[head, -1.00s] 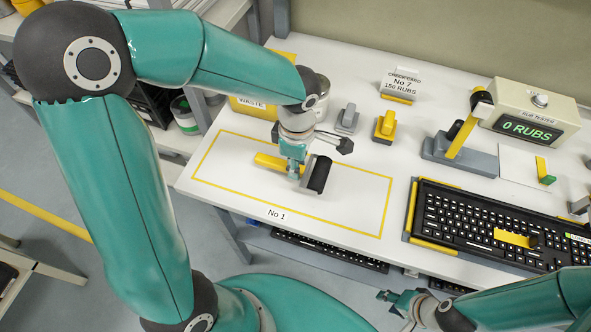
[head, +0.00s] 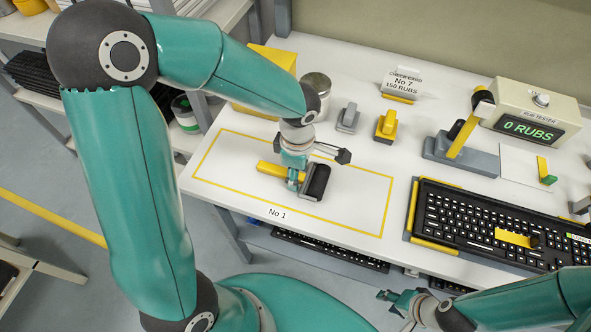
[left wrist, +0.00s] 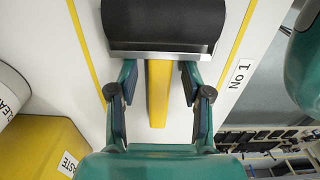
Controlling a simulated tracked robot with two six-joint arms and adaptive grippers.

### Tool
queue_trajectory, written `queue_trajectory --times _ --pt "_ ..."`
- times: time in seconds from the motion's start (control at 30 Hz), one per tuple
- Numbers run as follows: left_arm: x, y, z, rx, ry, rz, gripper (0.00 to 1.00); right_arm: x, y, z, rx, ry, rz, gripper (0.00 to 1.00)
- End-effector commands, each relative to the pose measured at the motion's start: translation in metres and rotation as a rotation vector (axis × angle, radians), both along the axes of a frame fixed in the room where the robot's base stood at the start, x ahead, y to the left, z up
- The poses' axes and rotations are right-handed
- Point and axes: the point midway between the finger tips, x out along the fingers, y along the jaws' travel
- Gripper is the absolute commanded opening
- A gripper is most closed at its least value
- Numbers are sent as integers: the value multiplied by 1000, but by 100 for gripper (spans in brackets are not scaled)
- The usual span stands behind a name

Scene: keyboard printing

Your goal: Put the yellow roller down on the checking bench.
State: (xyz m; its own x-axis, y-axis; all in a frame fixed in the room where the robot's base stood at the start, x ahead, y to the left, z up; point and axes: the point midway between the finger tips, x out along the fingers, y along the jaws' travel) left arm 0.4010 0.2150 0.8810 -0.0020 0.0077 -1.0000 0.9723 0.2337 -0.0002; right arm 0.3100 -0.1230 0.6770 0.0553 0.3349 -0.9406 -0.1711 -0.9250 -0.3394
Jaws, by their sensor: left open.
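The yellow roller, with its yellow handle (head: 267,167) and black drum (head: 317,181), lies on the white checking bench (head: 345,212), inside the yellow-outlined area marked No 1. My left gripper (head: 292,178) is over the handle beside the drum. In the left wrist view my left gripper (left wrist: 155,80) is open, its fingers on either side of the yellow handle (left wrist: 158,95), with visible gaps. The drum (left wrist: 165,22) is just beyond the fingertips. My right gripper (head: 394,298) is low in the head view, in front of the bench edge, away from the roller; its jaws are too small to read.
A yellow waste bin (head: 262,85) and a metal can (head: 316,88) stand behind my left arm. A grey clip (head: 348,119), a yellow clip (head: 386,127) and the rub tester (head: 525,115) stand further back. A black keyboard (head: 470,215) lies at right. The bench around the roller is clear.

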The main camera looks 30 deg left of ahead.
Motion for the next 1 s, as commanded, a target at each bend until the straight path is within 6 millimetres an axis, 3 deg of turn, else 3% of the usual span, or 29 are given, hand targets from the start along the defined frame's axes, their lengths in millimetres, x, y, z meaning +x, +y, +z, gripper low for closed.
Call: queue_trajectory --times 0.27,0.7,1.0 --pt "1 0 13 1 -4 0 49 0 0 2 0 0 0 40" --pt "1 -2 96 -1 -4 -2 49 0 0 2 0 0 0 40" --pt "0 -2 121 0 0 -1 49 0 0 2 0 0 0 40"
